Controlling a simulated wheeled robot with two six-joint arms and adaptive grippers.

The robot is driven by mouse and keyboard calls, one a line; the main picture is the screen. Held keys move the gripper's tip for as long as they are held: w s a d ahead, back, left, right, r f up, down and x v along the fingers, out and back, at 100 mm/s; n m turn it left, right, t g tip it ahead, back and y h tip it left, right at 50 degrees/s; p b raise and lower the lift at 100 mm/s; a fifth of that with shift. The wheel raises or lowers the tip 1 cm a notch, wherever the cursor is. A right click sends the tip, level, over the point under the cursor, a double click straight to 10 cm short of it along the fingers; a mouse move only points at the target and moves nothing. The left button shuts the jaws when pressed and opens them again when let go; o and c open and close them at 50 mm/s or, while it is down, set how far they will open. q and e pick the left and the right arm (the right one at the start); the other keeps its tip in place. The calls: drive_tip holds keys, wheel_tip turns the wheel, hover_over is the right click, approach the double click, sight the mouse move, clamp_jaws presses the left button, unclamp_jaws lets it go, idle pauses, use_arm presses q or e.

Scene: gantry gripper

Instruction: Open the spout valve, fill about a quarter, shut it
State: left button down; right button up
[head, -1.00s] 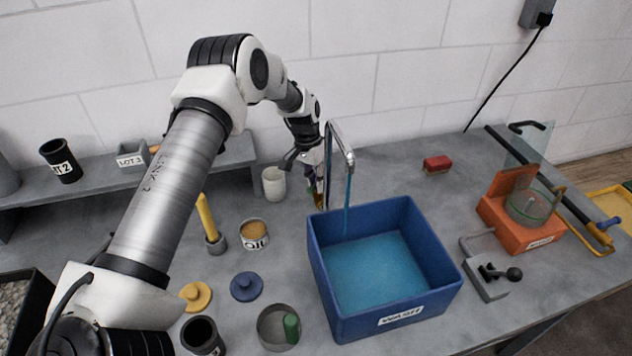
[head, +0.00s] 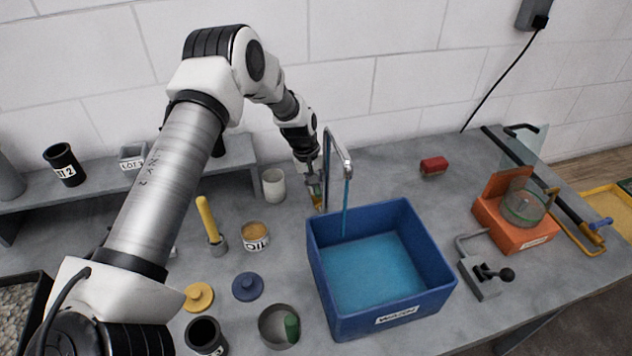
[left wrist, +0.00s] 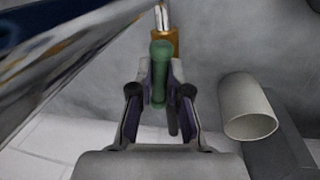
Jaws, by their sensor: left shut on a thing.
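The spout (head: 329,160) is a grey bent pipe behind the blue bin (head: 437,262), and a thin stream of blue water (head: 346,205) falls from it into the bin. Blue water (head: 375,272) covers the bin's floor. My left gripper (head: 317,192) is at the foot of the pipe. In the left wrist view its fingers (left wrist: 160,85) are shut on the green valve handle (left wrist: 160,55), with a brass valve body (left wrist: 168,40) just beyond. My right gripper is not in view.
A white cup (head: 274,186) stands close left of my left gripper. An oil tin (head: 255,237), a blue lid (head: 248,286) and a yellow lid (head: 199,297) lie left of the bin. An orange block (head: 515,228) with a glass dish is at the right.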

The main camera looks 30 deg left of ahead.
use_arm(q)
drive_tip(key=shift+n, duration=0.3)
drive_tip(key=c, duration=1.1)
unclamp_jaws()
drive_tip(key=shift+c, duration=0.2)
wheel_tip(320, 180, up, 12)
drive_tip(key=s+a, duration=0.1)
drive_tip(key=shift+s+a, duration=0.25)
drive_tip(key=shift+a, duration=0.05)
drive_tip(key=shift+f, duration=0.15)
